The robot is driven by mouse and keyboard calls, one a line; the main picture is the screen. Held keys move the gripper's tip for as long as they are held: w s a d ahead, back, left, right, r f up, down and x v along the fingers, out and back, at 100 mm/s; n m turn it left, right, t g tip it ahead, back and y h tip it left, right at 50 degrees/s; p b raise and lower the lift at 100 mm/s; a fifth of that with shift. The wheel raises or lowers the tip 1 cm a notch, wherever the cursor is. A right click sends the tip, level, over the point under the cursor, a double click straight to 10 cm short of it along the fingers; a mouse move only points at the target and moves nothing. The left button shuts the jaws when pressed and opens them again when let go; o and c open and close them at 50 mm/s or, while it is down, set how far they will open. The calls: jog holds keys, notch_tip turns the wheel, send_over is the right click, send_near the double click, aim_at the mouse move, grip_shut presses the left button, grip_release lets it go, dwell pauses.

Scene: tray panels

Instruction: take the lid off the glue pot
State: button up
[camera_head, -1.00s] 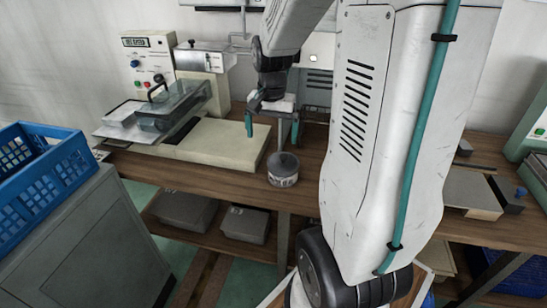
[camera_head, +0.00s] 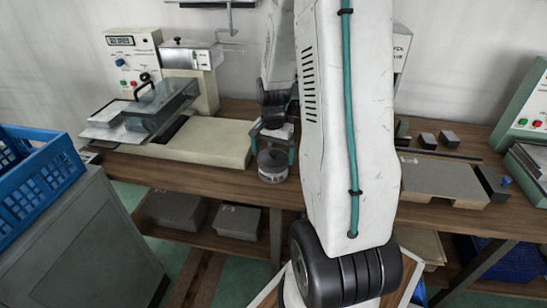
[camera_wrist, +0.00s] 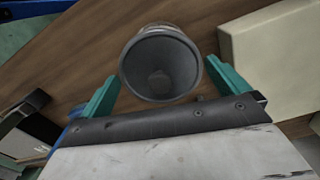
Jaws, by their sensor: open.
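The glue pot (camera_head: 273,176) is a small round grey pot with a pale label. It stands upright near the front edge of the wooden bench. Its dark grey round lid (camera_head: 272,158) is on top. The wrist view shows the dark lid (camera_wrist: 158,62) from above, with a small lump at its middle. My gripper (camera_head: 272,150) is open above and around the pot's top. Its teal fingers are on either side of the lid, and the wrist view shows my gripper (camera_wrist: 165,80) with gaps beside the lid. Whether a finger touches the pot is unclear.
A cream machine base (camera_head: 205,143) stands close to the left of the pot, with a clear-covered unit (camera_head: 158,108) on it. A grey panel (camera_head: 440,178) and small dark blocks (camera_head: 448,139) lie to the right. A blue crate (camera_head: 35,170) stands at far left.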

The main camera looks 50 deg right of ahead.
jog(key=c, duration=0.6)
jog(key=shift+r, duration=0.15)
